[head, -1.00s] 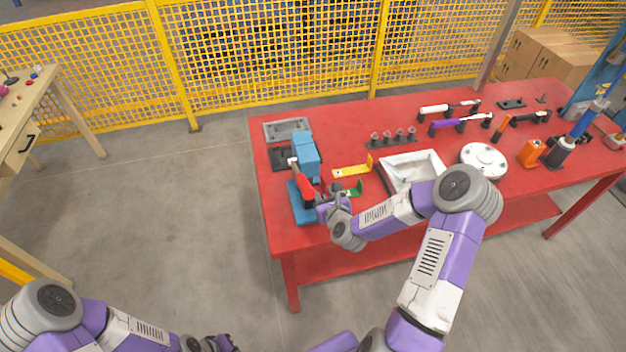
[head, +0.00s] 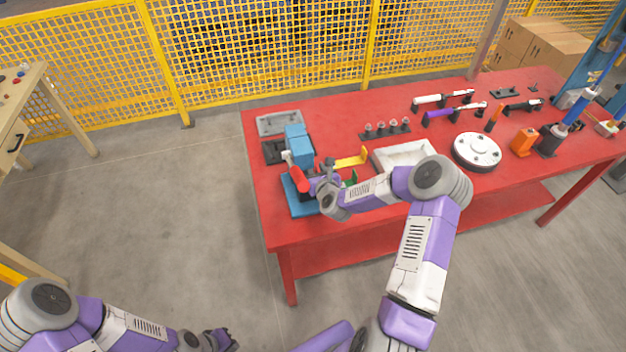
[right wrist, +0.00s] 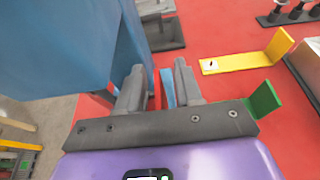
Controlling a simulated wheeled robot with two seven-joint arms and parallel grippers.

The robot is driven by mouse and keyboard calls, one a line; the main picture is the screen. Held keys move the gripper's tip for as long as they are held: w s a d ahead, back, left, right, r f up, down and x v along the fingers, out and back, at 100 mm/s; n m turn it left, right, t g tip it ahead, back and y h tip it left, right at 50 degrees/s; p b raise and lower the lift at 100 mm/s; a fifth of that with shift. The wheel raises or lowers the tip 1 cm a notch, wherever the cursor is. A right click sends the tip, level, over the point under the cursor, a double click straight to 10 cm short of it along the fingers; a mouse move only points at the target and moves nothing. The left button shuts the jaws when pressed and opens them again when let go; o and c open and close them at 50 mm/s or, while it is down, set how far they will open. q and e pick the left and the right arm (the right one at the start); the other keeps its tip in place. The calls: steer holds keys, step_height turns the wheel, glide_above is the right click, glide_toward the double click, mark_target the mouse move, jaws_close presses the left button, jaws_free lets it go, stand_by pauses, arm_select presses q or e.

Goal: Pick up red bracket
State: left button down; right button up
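My right gripper (head: 326,170) is beside the blue press (head: 298,142) on the red table (head: 270,215). In the right wrist view its two grey fingers (right wrist: 158,88) are apart. A narrow red strip (right wrist: 157,97) and a thin blue upright piece (right wrist: 167,88) show between them. I cannot tell whether the red strip is the red bracket or bare table. A yellow bracket (right wrist: 240,62) and a green bracket (right wrist: 263,100) lie to the right of the fingers. My left gripper (head: 222,341) hangs low at the bottom, away from the table; its fingers are unclear.
The press has a red handle (head: 299,178) close to my right gripper. A white tray (head: 380,160), a round white flange (head: 477,151) and a row of dark pegs (head: 386,131) stand to the right. Yellow mesh fencing (head: 270,50) is behind.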

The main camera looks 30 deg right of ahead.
jaws_close()
stand_by(0.3)
